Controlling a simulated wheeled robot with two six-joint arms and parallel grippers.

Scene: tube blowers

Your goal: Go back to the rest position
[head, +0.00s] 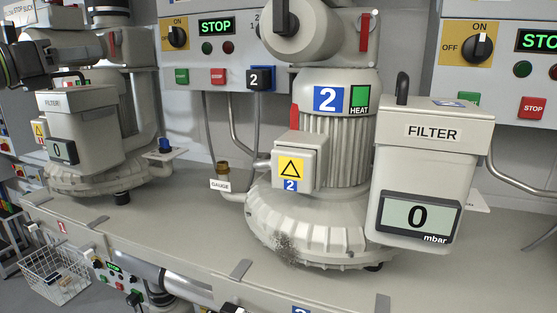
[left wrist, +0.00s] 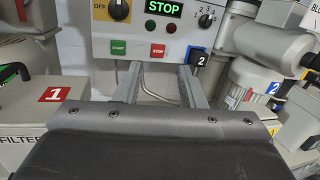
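My left gripper (left wrist: 160,82) shows in the left wrist view with its two grey fingers apart and nothing between them. It points toward a control panel (left wrist: 112,38) with a STOP display, a black knob and green and red buttons. In the head view my dark left arm (head: 30,62) comes in at the upper left, in front of the left blower, above its filter box (head: 85,125). The fingertips are hard to make out there. My right gripper is in neither view.
Blower 2 (head: 338,150) stands on a grey bench (head: 185,215), with a filter box (head: 428,150) reading 0 mbar beside it. A wall panel (head: 205,75) with a STOP display is behind. A wire basket (head: 55,272) stands low at left. Some bench between the blowers is clear.

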